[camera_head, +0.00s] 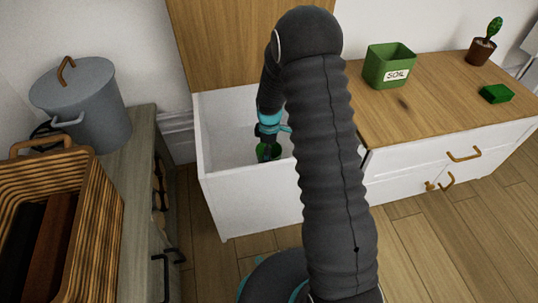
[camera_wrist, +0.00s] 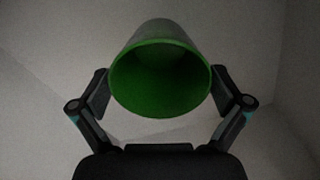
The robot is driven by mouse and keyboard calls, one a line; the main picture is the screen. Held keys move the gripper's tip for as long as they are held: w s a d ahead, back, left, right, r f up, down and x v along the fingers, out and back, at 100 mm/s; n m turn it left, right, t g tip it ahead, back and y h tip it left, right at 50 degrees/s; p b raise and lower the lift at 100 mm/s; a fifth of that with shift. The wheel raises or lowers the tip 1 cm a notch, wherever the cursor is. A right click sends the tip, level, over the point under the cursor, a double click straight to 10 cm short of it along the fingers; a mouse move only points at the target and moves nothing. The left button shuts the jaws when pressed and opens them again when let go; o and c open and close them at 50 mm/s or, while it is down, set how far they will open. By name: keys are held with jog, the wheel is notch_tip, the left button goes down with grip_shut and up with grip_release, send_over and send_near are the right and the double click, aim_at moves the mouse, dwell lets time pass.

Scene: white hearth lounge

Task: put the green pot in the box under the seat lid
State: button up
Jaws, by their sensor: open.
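The green pot (camera_wrist: 160,92) is a round cup, its open mouth facing the camera in the wrist view. In the head view the pot (camera_head: 268,153) shows low inside the white box (camera_head: 222,118) under the raised wooden seat lid (camera_head: 222,45). My gripper (camera_wrist: 160,95) is open, with one finger on each side of the pot. In the head view my gripper (camera_head: 268,143) is down inside the box. Whether the pot rests on the box floor cannot be told. My arm hides the right part of the box.
A wooden-topped bench to the right holds a square green SOIL container (camera_head: 389,66), a small green block (camera_head: 496,93) and a cactus pot (camera_head: 481,50). At left are a grey lidded bin (camera_head: 85,105) and a wicker basket (camera_head: 95,200). The front floor is partly clear.

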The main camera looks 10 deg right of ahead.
jog(key=s+r+m+t, duration=0.1)
jog(key=s+r+m, duration=0.1)
jog(key=r, duration=0.8)
jog(key=s+r+m, duration=0.1)
jog(key=s+r, duration=0.2)
jog(key=r, duration=0.8)
jog(key=s+r+m+t, duration=0.2)
jog(key=s+r+m, duration=0.3)
jog(key=s, duration=0.7)
jog(key=s+r+m+t, duration=0.2)
jog(key=s+r+m, duration=0.3)
jog(key=s+r, duration=0.4)
jog(key=shift+s+r+m+t+p, duration=0.2)
jog(key=shift+s+m+t+p, duration=0.15)
jog(key=shift+s, duration=1.9)
